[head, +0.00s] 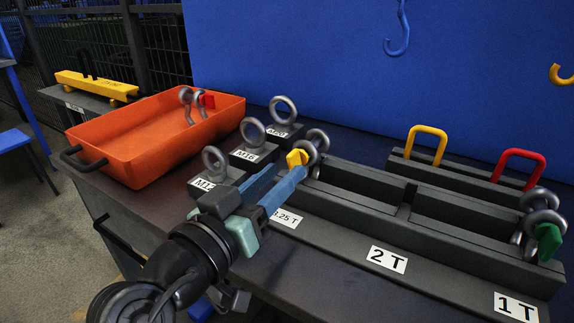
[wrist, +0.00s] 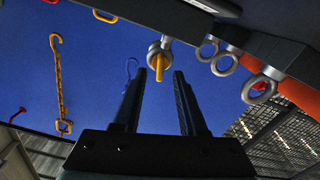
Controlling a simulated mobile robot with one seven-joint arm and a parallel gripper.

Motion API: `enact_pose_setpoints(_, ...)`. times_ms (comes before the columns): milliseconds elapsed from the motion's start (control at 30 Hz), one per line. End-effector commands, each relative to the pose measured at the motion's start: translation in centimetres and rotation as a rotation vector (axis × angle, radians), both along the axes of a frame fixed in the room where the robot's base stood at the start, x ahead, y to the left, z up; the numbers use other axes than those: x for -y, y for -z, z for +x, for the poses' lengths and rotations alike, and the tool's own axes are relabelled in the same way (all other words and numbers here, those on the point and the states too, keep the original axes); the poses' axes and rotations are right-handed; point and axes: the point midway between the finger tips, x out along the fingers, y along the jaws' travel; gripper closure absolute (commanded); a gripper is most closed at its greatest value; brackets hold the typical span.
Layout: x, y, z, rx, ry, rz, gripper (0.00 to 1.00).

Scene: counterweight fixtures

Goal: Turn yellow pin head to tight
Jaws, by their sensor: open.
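The yellow pin head (head: 297,158) sits on a grey shackle (head: 316,142) at the left end of the dark rack, above a label ending in "25 T". The yellow head faces my gripper. My gripper (head: 283,173) is open, its two blue fingers pointing at the yellow head from the front left. In the wrist view the yellow pin head (wrist: 168,68) shows between the fingertips of my gripper (wrist: 160,72), nearer the right one, with the shackle ring (wrist: 160,50) behind it. Whether the fingers reach around the head is unclear; no grip shows.
Several grey eyebolts (head: 252,132) stand on labelled blocks just left of the shackle. An orange tray (head: 135,143) holds a shackle with a red pin (head: 207,101). A green-pin shackle (head: 548,240) stands at the rack's right end. Yellow (head: 426,143) and red (head: 520,162) loops stand behind.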

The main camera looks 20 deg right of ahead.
Motion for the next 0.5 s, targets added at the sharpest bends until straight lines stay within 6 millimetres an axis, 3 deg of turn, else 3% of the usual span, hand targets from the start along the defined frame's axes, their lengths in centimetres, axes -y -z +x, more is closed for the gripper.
enact_pose_setpoints(300,-5.7,-0.1,-4.3,-0.002,-0.005,0.000,0.59)
enact_pose_setpoints(500,-7.5,0.0,-5.8,-0.002,-0.002,0.001,0.59)
